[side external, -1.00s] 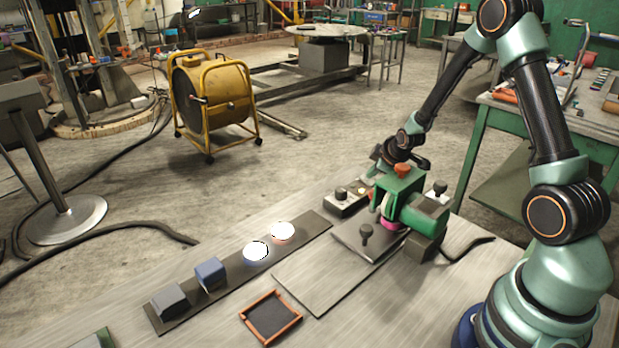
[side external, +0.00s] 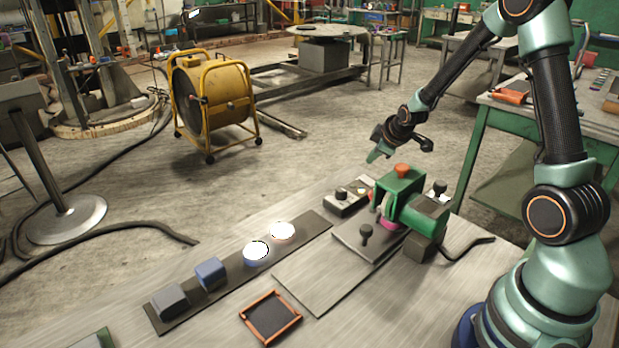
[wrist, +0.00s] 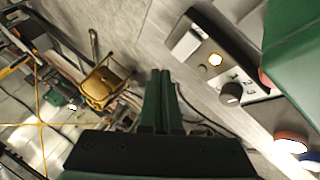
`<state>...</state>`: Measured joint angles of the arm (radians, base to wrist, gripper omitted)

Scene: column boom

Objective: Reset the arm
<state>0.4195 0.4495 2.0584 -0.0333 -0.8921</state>
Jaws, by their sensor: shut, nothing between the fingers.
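My gripper (side external: 376,155) is in the air above the far edge of the workbench, behind and above the green machine (side external: 402,186) with its orange knob. Its fingers point down and to the left in the side view. In the wrist view the two green fingers of my gripper (wrist: 161,100) lie together with nothing between them. The control box (side external: 347,197) with a black knob stands just below my gripper on the bench. In the wrist view the control box (wrist: 222,75) shows a lit button and a numbered dial, to the right of the fingers.
A dark strip (side external: 225,288) carries a grey block, a blue block and two bright round lamps. An orange-framed tray (side external: 270,317) lies in front. A grey plate (side external: 318,284) adjoins the machine. A yellow drum fan (side external: 213,100) stands on the floor beyond the bench.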

